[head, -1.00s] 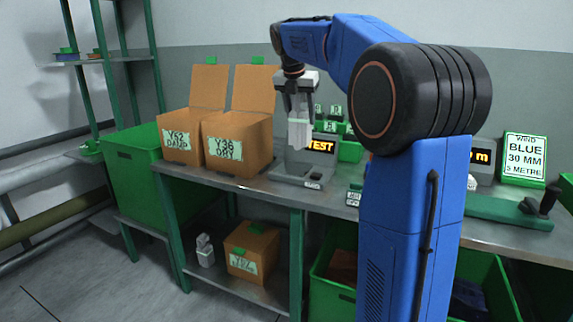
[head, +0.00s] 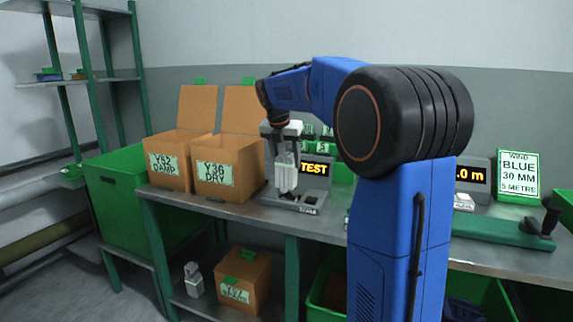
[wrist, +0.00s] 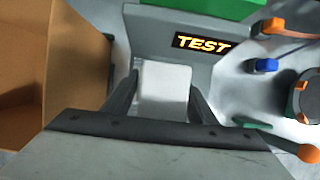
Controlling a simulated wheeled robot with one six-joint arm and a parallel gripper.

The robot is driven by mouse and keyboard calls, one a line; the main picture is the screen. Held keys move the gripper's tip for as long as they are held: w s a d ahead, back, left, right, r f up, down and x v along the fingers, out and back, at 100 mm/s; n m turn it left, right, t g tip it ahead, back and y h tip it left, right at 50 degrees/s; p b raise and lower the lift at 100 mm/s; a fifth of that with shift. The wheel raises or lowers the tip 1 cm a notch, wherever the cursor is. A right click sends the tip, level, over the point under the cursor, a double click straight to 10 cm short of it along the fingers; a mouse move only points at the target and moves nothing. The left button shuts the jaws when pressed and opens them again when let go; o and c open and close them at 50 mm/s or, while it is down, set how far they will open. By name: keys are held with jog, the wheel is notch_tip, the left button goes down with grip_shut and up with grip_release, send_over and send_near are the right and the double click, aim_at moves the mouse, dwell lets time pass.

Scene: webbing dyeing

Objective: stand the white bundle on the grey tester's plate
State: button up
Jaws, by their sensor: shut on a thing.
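The white bundle (head: 286,178) is upright between the fingers of my gripper (head: 286,162). In the wrist view the bundle (wrist: 165,85) shows as a pale block between the two dark fingers of my gripper (wrist: 163,100), which is shut on it. The grey tester (head: 316,182) has an upright back with a lit TEST display, also seen in the wrist view (wrist: 203,44). Its plate (head: 308,206) lies low in front of the display. The bundle's lower end is over the plate, touching or very close; I cannot tell which.
Open brown boxes marked Y36 DRY (head: 228,177) and Y52 DAMP (head: 168,164) stand close left of the tester. Green bins (head: 343,172) are behind it. A green winder (head: 490,228) and a BLUE 30 MM sign (head: 518,174) are at the right of the bench.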

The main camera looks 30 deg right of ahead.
jog(key=shift+f, duration=0.7)
jog(key=o, duration=1.2)
jog(key=shift+f, duration=0.1)
jog(key=shift+c, duration=0.2)
jog(key=v, duration=1.2)
jog(key=s+a+f+m, duration=0.3)
jog(key=s+a+m, duration=0.25)
jog(key=s, duration=0.35)
jog(key=s+a+f+m+t+y, duration=0.1)
jog(key=s+a+f+m, duration=0.3)
jog(key=s+f+m, duration=0.6)
jog(key=s+a+f+m+t+y, duration=0.1)
jog(key=s+a+f+m, duration=0.4)
jog(key=s+f+m, duration=0.5)
jog(key=s+f+y, duration=0.1)
jog(key=s+f, duration=0.2)
jog(key=s, duration=0.5)
jog(key=shift+a+f+y, duration=0.2)
jog(key=shift+f+y, duration=0.1)
jog(key=shift+f, duration=0.05)
